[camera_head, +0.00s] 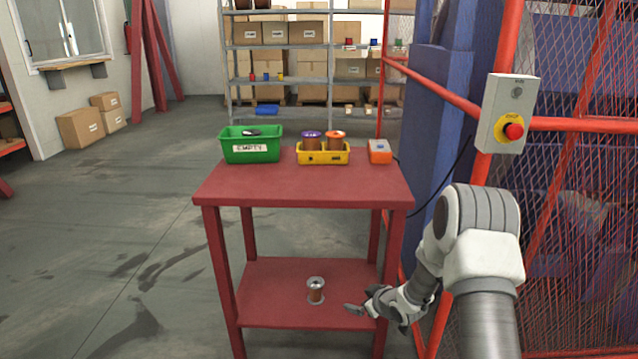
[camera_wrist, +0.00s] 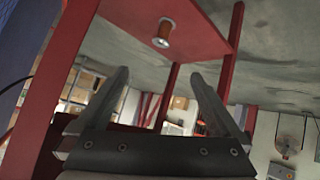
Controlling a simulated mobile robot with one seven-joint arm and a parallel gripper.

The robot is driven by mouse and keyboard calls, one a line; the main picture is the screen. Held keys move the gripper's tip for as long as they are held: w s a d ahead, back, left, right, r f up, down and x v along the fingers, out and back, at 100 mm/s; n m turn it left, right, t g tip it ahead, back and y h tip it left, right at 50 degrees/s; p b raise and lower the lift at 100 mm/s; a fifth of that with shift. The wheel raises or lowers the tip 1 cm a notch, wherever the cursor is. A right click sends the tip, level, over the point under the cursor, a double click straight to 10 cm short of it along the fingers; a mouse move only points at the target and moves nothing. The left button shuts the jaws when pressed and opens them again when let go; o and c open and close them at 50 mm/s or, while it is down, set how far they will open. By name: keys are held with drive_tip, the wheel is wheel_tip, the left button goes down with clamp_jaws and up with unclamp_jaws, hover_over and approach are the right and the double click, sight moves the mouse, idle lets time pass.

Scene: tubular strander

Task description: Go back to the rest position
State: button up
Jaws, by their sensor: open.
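My gripper (camera_head: 362,308) is in front of the right part of the red table's lower shelf (camera_head: 265,300), low beside the right front leg. In the wrist view, my gripper (camera_wrist: 160,82) has its two fingers spread wide with nothing between them. A small spool with copper-coloured winding (camera_head: 316,290) stands upright on the lower shelf, to the left of my gripper and apart from it. The wrist view is turned over and shows the spool (camera_wrist: 163,33) beyond the fingertips.
The red tabletop (camera_head: 300,187) carries a green bin marked EMPTY (camera_head: 250,145), a yellow bin with two spools (camera_head: 323,157) and an orange device (camera_head: 380,151). A red mesh fence (camera_head: 575,220) and an emergency stop box (camera_head: 507,113) stand right.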

drive_tip(key=s+d+r+m+h, duration=0.15)
drive_tip(key=s+r, duration=0.25)
drive_tip(key=r, duration=0.5)
drive_tip(key=s+d+r+m+g+h, duration=0.1)
drive_tip(key=s+d+r+h, duration=0.15)
drive_tip(key=r, duration=0.55)
drive_tip(key=s+d+r+m+h, duration=0.1)
drive_tip(key=s+d+r+m, duration=0.1)
drive_tip(key=s+r, duration=0.5)
drive_tip(key=s+a+r+m+g, duration=0.1)
drive_tip(key=s+r, duration=0.2)
drive_tip(key=s, duration=0.6)
drive_tip(key=s+a+r+m+g+y, duration=0.1)
drive_tip(key=s+a+r, duration=0.15)
drive_tip(key=s, duration=0.55)
drive_tip(key=s+a+r+m+g, duration=0.15)
drive_tip(key=s+r, duration=0.25)
drive_tip(key=s, duration=0.5)
wheel_tip(320, 180, up, 24)
drive_tip(key=d+p, duration=0.1)
drive_tip(key=p, duration=2.2)
drive_tip(key=shift+w+f+t+p, duration=0.15)
drive_tip(key=shift+w+t+p, duration=0.2)
drive_tip(key=shift+w, duration=0.05)
